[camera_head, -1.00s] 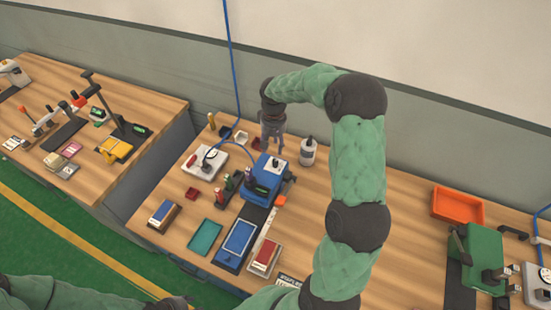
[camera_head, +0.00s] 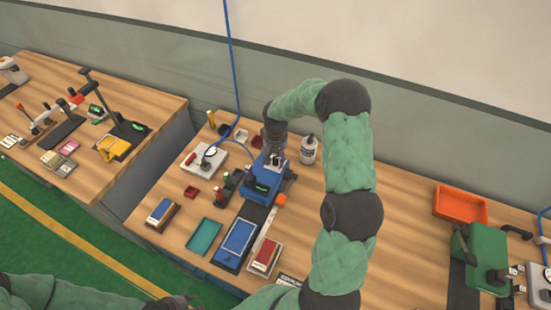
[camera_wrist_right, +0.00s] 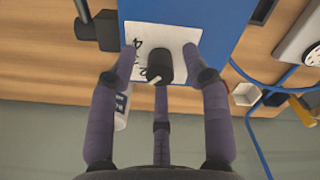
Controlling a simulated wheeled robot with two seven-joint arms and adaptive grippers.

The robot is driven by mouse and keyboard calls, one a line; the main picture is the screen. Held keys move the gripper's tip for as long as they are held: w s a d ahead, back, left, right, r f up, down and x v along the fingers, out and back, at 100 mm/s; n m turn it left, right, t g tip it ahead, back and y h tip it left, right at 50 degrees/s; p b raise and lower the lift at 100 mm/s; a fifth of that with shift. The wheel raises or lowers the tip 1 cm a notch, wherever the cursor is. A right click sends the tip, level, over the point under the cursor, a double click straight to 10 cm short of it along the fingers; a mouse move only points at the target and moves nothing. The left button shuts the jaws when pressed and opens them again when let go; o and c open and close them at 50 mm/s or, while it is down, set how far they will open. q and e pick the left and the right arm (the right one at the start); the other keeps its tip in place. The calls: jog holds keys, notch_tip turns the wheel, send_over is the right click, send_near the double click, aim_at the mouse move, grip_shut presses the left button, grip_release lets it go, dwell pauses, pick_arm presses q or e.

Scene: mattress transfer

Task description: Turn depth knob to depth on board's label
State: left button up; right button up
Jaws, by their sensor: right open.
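The blue machine (camera_head: 258,188) stands on the bench. In the right wrist view a black depth knob (camera_wrist_right: 158,68) with a pale pointer mark sits on a white plate (camera_wrist_right: 175,38) on the machine's blue top. Handwritten marks on the plate are partly hidden. My right gripper (camera_head: 274,150) is open at the machine's back end, its fingers spread around the knob, and I cannot tell if they touch it. A blue board (camera_head: 237,243) lies in front of the machine; its label is too small to read. My left gripper (camera_head: 170,302) is at the bottom edge, its fingers unclear.
A white bottle (camera_head: 308,150) stands right of my right gripper. A white device (camera_head: 205,160) with a blue cable is on the left. A teal tray (camera_head: 203,235) and a red board (camera_head: 265,254) lie in front. The bench is clear toward the orange tray (camera_head: 460,205).

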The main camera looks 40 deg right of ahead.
grip_shut()
jog(key=shift+n, duration=0.3)
jog(key=n, duration=0.3)
jog(key=shift+n+p, duration=0.6)
jog(key=shift+n, duration=1.5)
grip_release()
